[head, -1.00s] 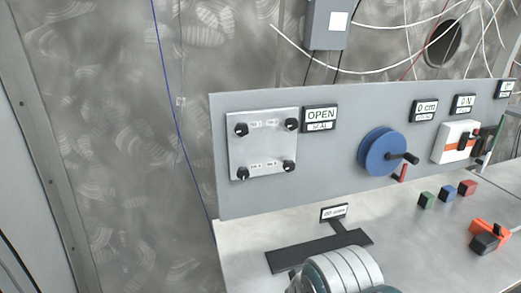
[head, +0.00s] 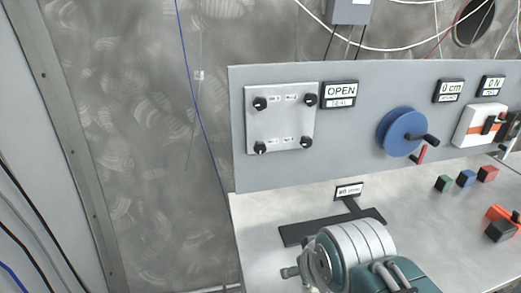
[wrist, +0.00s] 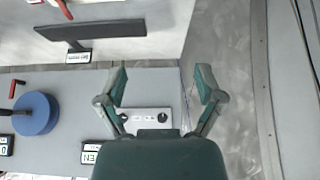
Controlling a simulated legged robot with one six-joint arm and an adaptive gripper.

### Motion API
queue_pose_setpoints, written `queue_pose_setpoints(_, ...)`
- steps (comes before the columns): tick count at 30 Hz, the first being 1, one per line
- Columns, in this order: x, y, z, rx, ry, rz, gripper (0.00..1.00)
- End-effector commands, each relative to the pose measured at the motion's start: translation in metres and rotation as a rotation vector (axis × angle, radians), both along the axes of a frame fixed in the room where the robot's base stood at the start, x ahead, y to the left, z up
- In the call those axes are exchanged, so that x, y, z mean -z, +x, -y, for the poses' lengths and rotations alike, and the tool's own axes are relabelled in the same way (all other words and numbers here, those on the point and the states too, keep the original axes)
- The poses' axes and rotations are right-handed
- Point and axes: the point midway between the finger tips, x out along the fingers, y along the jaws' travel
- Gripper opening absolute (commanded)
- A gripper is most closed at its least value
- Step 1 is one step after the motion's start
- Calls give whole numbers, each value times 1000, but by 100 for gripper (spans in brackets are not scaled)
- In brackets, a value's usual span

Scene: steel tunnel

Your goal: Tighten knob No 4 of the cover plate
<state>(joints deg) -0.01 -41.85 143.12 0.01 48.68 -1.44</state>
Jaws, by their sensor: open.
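The cover plate (head: 282,120) is a light square plate on the left of the grey panel, with a black knob near each corner. The upper knobs (head: 260,103) (head: 311,99) and lower knobs (head: 260,148) (head: 306,142) have small labels, too small to read, so No 4 cannot be told by its label. A display beside the plate reads OPEN (head: 339,92). In the wrist view, which is upside down, my gripper (wrist: 160,86) is open and empty. The plate (wrist: 142,125) shows beyond its fingers with two knobs; my gripper's body hides the rest.
Right of the plate are a blue handwheel (head: 400,132) and a white-orange box (head: 479,125). Below, the bench (head: 400,210) holds a black T-shaped piece (head: 305,232), green, blue and red blocks (head: 466,178) and an orange item (head: 500,226). A blue cable (head: 193,95) hangs left of the panel.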

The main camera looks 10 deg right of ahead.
Motion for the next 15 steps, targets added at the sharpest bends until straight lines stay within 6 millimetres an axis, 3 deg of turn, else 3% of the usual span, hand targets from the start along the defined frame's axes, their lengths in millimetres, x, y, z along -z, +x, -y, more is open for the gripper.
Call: queue_pose_setpoints(15, -13, 164, -1, -312, -316, 535, 86)
